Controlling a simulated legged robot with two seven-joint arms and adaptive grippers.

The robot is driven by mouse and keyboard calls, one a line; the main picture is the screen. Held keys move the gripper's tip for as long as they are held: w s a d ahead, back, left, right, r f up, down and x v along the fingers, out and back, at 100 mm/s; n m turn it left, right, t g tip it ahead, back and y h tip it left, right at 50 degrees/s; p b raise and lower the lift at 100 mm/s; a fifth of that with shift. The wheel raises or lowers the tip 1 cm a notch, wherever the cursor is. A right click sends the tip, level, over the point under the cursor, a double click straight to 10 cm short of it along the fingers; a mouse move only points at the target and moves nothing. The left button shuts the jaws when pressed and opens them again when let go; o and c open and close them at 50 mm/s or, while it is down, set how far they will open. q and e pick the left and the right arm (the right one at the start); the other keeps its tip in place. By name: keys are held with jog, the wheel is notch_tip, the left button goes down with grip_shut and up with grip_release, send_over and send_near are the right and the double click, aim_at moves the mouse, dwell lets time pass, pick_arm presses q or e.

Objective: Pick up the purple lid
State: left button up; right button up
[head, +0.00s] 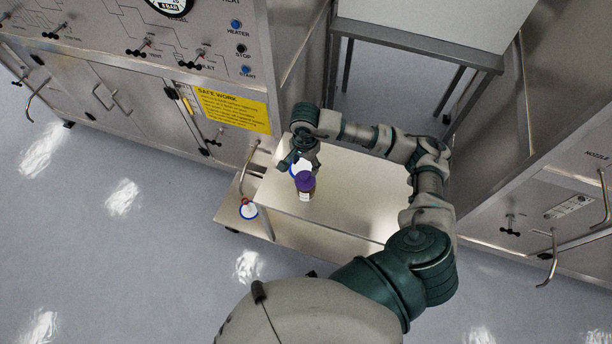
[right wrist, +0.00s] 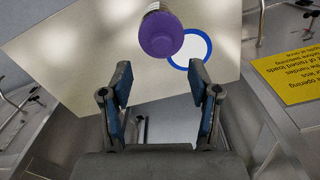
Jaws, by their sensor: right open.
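The purple lid (head: 306,181) sits on top of an upright bottle (head: 305,195) with a pale label, on the metal cart. In the right wrist view the purple lid (right wrist: 160,35) shows as a round top at the upper middle, with part of the bottle behind it. My right gripper (head: 303,158) is just behind the lid in the head view. In its wrist view the right gripper (right wrist: 160,88) has its blue-padded fingers spread, with nothing between them; the lid lies beyond the fingertips. My left gripper is not in view.
A white disc with a blue rim (right wrist: 190,48) lies beside the bottle on the cart top (head: 340,205). A small red and white item (head: 248,208) stands on the cart's lower left ledge. The control cabinet with a yellow sign (head: 233,110) rises behind. The cart's right part is bare.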

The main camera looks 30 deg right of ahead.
aim_at(304, 175)
jog(key=f, duration=0.2)
jog(key=shift+a+f, duration=0.3)
jog(key=shift+f, duration=0.1)
jog(key=shift+f+p, duration=0.35)
jog(key=f, duration=0.2)
jog(key=f+p, duration=0.1)
jog(key=f, duration=0.1)
jog(key=shift+d, duration=0.3)
jog(key=shift+w+d+f, duration=0.1)
jog(key=shift+f, duration=0.2)
jog(key=shift+a, duration=0.25)
jog(key=c, duration=0.9)
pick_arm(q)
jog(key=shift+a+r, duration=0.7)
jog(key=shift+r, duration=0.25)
pick_arm(e)
jog(key=shift+c, duration=0.5)
